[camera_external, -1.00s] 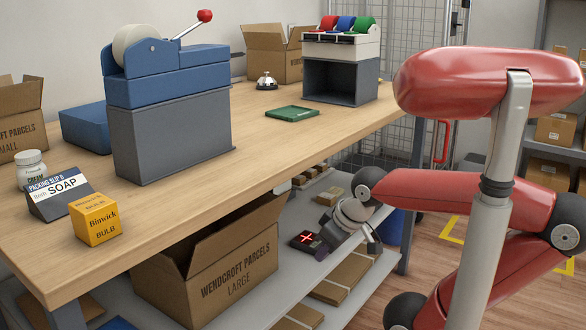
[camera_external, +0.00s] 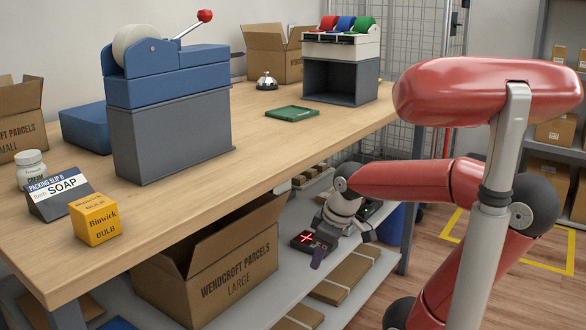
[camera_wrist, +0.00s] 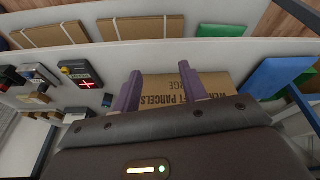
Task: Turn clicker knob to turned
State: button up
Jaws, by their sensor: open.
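A small dark device (camera_external: 305,239) with a lit red X sits on the shelf under the counter. It also shows at the left of the wrist view (camera_wrist: 79,73). I cannot make out for certain which part is the clicker knob. My gripper (camera_wrist: 160,86) is open, its two purple fingers apart with nothing between them. In the wrist view the device lies left of the fingers, apart from them. In the external view my gripper (camera_external: 341,248) is low at the shelf front, beside the device and partly overlapping it in the picture.
A large open carton (camera_external: 215,270) stands left of the device. Flat parcels (camera_external: 342,278) lie on the shelf in front. The counter edge (camera_external: 230,205) runs above. On the counter stand a blue tape dispenser (camera_external: 165,80) and a yellow bulb box (camera_external: 95,220). The floor at right has free room.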

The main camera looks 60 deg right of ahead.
jog(key=w+d+f+n+g+y+b, duration=0.4)
jog(key=d+f+n, duration=0.2)
jog(key=d+f, duration=0.65)
jog(key=d+n+t+y+p, duration=0.1)
jog(key=d+n+y+p, duration=0.2)
jog(key=d, duration=1.9)
jog(key=w+d+r+n+h+p, duration=0.1)
jog(key=w+d+r+n, duration=0.1)
jog(key=w+d+r, duration=0.45)
jog(key=w+d+r+n+h+p, duration=0.1)
jog(key=w+d+n+h, duration=0.2)
jog(key=w, duration=0.6)
jog(key=shift+t+y, duration=0.4)
jog(key=shift+y, duration=0.2)
jog(key=b+x, duration=0.1)
jog(key=x, duration=0.1)
jog(key=b+x, duration=0.1)
jog(key=x, duration=0.2)
jog(key=b+x, duration=0.1)
jog(key=x, duration=0.1)
jog(key=shift+s+d+f+b, duration=0.15)
jog(key=shift+f+b, duration=0.2)
jog(key=shift+f, duration=0.2)
